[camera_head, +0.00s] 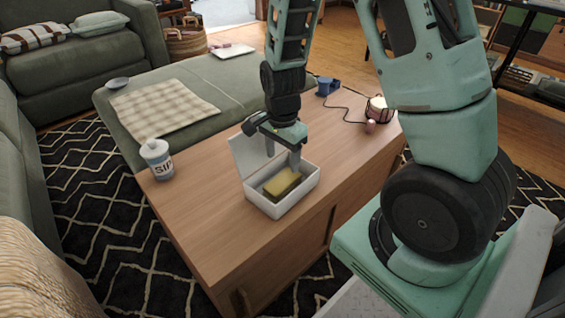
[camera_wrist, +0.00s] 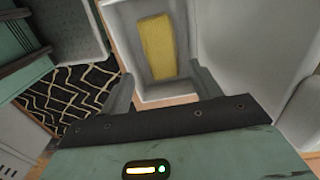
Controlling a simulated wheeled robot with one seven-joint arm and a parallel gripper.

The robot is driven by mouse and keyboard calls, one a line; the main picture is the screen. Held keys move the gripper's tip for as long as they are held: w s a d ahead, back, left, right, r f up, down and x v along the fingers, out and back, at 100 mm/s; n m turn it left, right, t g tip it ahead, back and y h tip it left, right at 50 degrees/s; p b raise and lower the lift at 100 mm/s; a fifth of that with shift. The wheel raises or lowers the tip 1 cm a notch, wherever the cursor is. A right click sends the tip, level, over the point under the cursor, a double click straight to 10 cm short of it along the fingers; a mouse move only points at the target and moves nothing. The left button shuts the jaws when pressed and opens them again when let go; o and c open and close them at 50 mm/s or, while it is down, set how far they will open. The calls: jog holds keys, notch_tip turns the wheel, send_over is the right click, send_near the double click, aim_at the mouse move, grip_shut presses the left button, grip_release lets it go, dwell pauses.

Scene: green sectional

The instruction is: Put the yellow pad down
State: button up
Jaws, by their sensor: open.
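The yellow pad (camera_head: 281,182) lies inside a white box (camera_head: 287,208) whose lid (camera_head: 248,155) stands up at the back left. In the wrist view the yellow pad (camera_wrist: 158,47) rests on the box floor, apart from the fingers. My gripper (camera_head: 283,160) is just above the box, pointing down, with its fingers apart and nothing between them. The wrist view shows the two fingers of my gripper (camera_wrist: 163,90) on either side of the near end of the box (camera_wrist: 168,93). How far the fingertips reach into the box is hard to tell.
The box stands on a wooden table (camera_head: 210,225) with clear top in front of it. A white lidded jar (camera_head: 157,161) stands at the left. A blue cup (camera_head: 326,87) and a corded item (camera_head: 377,108) are at the back right. A green ottoman (camera_head: 215,92) adjoins behind.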

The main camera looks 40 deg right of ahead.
jog(key=s+a+r+n+y, duration=0.1)
jog(key=s+a+r+n, duration=0.35)
jog(key=a+n, duration=0.3)
jog(key=s+a+r+n, duration=0.3)
jog(key=a+r+n, duration=0.3)
jog(key=a, duration=0.3)
jog(key=s+a+r+n, duration=0.4)
jog(key=s+a+n, duration=0.2)
jog(key=s+n, duration=0.4)
jog(key=shift+s+r+n+p, duration=0.15)
jog(key=shift+r+n+p, duration=0.05)
jog(key=shift+n+p, duration=0.25)
notch_tip(320, 180, up, 31)
jog(key=p, duration=3.1)
